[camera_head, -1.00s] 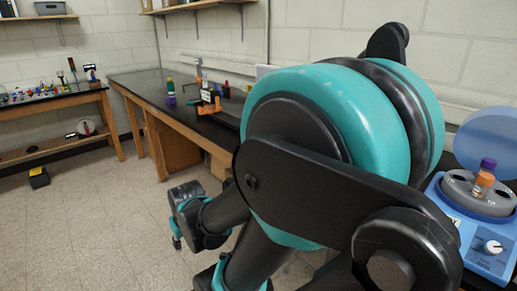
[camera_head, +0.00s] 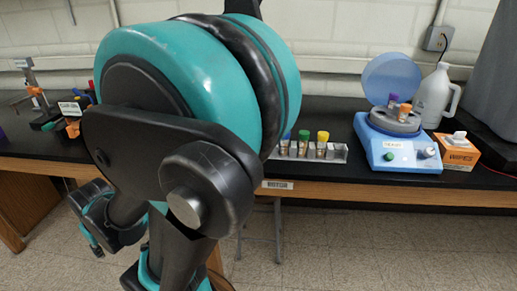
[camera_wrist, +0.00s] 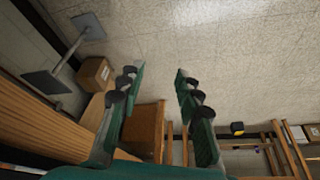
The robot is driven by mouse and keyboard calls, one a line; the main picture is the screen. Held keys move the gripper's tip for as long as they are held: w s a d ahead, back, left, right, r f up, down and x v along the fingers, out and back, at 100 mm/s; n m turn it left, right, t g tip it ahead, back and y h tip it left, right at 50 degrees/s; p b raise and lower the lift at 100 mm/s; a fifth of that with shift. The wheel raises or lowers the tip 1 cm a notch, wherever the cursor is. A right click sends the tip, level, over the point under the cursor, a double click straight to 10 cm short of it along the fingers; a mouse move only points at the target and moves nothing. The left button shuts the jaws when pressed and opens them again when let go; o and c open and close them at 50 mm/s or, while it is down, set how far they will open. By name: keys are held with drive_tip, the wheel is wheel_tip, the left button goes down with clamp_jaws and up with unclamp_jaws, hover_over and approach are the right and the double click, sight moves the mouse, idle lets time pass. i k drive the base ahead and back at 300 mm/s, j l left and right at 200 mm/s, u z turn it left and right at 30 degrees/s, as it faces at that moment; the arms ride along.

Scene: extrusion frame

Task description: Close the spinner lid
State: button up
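The spinner (camera_head: 378,148) is a blue benchtop machine on the black counter at the right of the head view. Its round, translucent blue lid (camera_head: 392,75) stands raised at the back, open. Tubes with purple and orange caps stand in the grey rotor under it. My gripper (camera_wrist: 159,70) is open and empty in the wrist view, with its two green fingers apart and floor between them. The spinner does not show in the wrist view.
A rack (camera_head: 312,152) with several capped tubes stands left of the spinner. A white jug (camera_head: 434,97) and an orange wipes box (camera_head: 457,152) stand close on its right. The counter's wooden front edge (camera_head: 350,193) runs below.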

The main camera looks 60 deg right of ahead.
sight(388, 73)
drive_tip(key=z, duration=2.2)
drive_tip(key=l+z, duration=0.15)
drive_tip(key=z, duration=0.35)
drive_tip(key=l+z, duration=0.1)
drive_tip(key=z, duration=0.4)
drive_tip(key=k+j+z, duration=0.15)
drive_tip(key=k+j, duration=0.25)
drive_tip(key=i+l, duration=0.2)
drive_tip(key=i, duration=0.3)
